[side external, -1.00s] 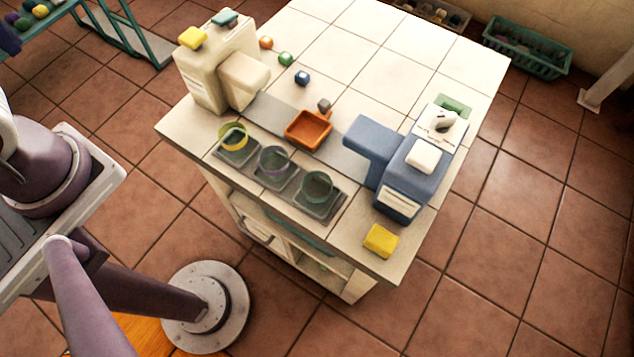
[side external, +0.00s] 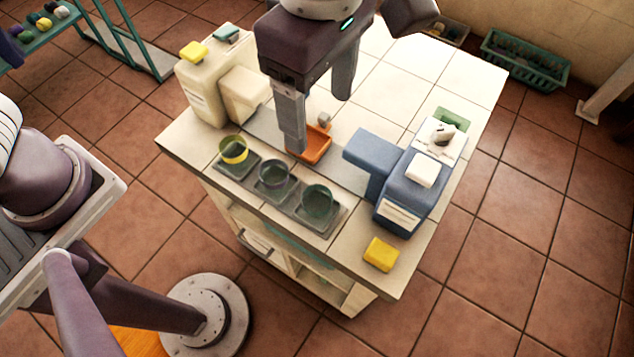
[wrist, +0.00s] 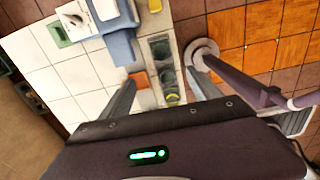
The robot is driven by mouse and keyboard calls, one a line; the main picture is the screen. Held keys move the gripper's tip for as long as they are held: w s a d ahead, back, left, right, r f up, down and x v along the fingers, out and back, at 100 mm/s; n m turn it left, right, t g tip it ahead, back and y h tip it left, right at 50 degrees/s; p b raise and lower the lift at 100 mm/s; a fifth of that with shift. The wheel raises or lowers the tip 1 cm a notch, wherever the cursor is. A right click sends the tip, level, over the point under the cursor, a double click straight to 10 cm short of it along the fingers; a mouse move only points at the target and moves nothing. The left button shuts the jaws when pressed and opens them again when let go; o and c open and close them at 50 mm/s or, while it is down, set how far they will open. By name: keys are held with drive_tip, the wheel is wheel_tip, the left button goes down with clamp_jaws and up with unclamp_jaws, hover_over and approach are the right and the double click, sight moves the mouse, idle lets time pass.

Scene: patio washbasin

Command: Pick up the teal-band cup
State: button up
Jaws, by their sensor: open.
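The teal-band cup (side external: 317,201) is the rightmost of three clear cups in the side external view, upright in a grey tray at the counter's front edge. In the wrist view the teal-band cup (wrist: 160,48) is the top one in the row. My gripper (side external: 319,124) is open and empty above the counter, behind the cup row. In the wrist view the cups show between its fingers (wrist: 160,78), the teal-band one beyond the tips. A purple-band cup (side external: 274,174) is in the middle and a yellow-band cup (side external: 234,150) at the left.
A blue dispenser (side external: 407,193) stands right of the teal-band cup, with a yellow block (side external: 381,254) in front. A cream dispenser (side external: 206,92) stands at the left. An orange tray (side external: 318,150) lies behind the cups, partly hidden by a finger. The counter's back is mostly clear tile.

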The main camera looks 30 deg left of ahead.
sight(317, 202)
wheel_tip(317, 202, down, 25)
drive_tip(key=shift+s+r, duration=0.1)
drive_tip(key=shift+s, duration=0.05)
drive_tip(key=shift+c, duration=0.4)
